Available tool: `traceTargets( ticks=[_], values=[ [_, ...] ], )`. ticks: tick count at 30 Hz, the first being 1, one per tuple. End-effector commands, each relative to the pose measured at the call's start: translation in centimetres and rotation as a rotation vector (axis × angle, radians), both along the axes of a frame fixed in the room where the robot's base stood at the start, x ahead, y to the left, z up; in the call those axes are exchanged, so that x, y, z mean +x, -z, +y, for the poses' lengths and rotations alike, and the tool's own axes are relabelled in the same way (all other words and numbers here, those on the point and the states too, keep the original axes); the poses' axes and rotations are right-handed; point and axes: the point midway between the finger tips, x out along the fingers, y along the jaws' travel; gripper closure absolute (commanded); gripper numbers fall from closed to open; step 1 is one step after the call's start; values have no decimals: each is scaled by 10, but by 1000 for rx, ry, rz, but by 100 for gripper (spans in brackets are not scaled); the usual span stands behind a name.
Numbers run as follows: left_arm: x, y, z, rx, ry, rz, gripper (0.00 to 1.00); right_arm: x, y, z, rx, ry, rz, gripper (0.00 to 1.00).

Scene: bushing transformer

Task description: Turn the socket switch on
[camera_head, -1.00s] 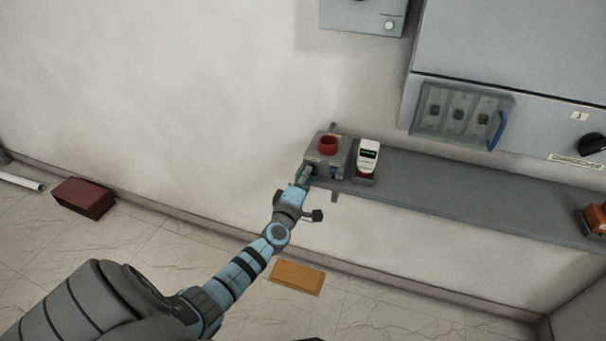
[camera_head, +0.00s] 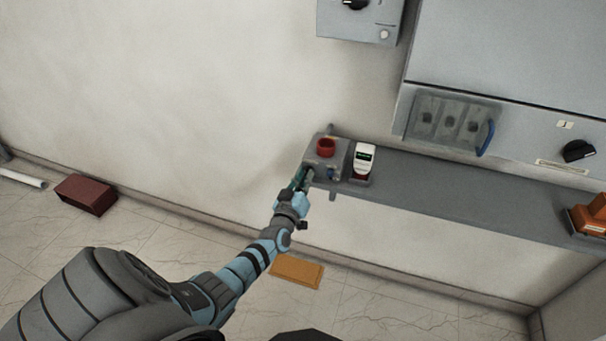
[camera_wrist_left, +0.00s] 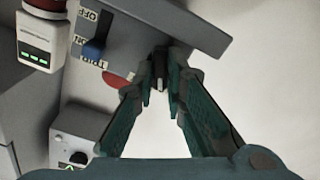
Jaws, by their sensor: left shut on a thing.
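A grey socket box (camera_head: 341,150) with a red round part (camera_head: 326,148) on top sits at the left end of a grey shelf. My left gripper (camera_head: 304,178) is at the box's front left. In the left wrist view its green fingers (camera_wrist_left: 160,78) are closed on a small dark knob (camera_wrist_left: 158,56) with a light mark, at the box's edge. A blue lever (camera_wrist_left: 95,48) on the box stands beside the OFF, ON and TRIP labels, apart from the fingers. The fingers hide part of the knob, so its exact setting cannot be told. My right gripper is not in view.
A white device with a display (camera_head: 364,158) stands just right of the box. The grey shelf (camera_head: 450,188) runs right along the wall below a large cabinet (camera_head: 510,50). A brown block (camera_head: 86,194) and an orange-yellow slab (camera_head: 297,271) lie on the floor.

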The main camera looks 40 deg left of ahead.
Motion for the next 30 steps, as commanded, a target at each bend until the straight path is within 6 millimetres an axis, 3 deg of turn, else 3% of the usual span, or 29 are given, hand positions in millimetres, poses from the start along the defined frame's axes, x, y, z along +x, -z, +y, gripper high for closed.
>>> traceTargets(
  ticks=[15,30],
  values=[
    [-2,5,-1,360,2,141,100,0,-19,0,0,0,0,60],
    [-2,5,-1,449,3,169,100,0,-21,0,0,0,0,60]
  ],
)
